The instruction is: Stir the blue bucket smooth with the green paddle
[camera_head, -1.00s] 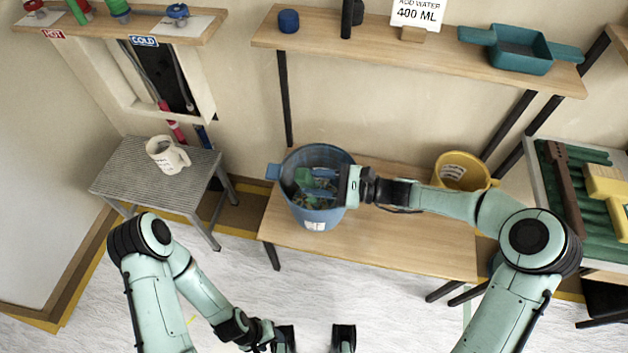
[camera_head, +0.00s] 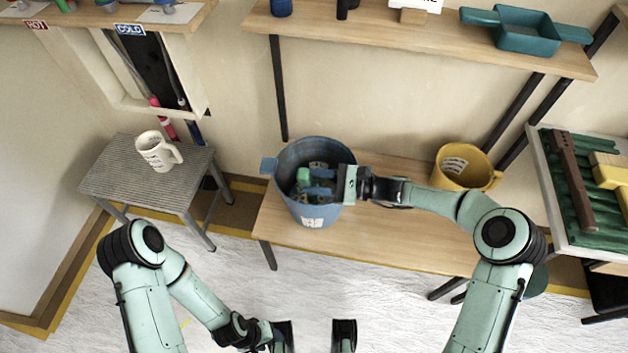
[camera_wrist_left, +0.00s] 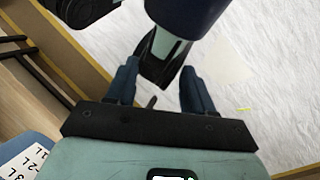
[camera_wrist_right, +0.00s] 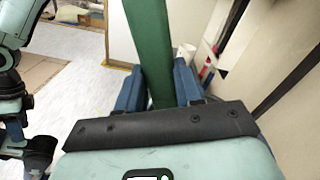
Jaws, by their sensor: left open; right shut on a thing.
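The blue bucket (camera_head: 312,211) stands upright on the wooden bench, with a white label on its front. The green paddle (camera_head: 303,175) shows inside the bucket mouth; it also shows as a green bar in the right wrist view (camera_wrist_right: 150,50). My right gripper (camera_head: 322,183) is over the bucket's right rim, shut on the paddle. The right wrist view shows its fingers (camera_wrist_right: 158,85) on either side of the bar. The bucket's contents are mostly hidden by shadow and the gripper. My left gripper (camera_wrist_left: 158,85) is open and empty, low over the floor in front of the bench.
A yellow bucket (camera_head: 463,172) stands on the bench (camera_head: 400,238) to the right. A white mug (camera_head: 157,152) stands on a grey side table (camera_head: 128,180) at left. A shelf (camera_head: 400,36) above holds a teal tray (camera_head: 522,36). The bench's front is clear.

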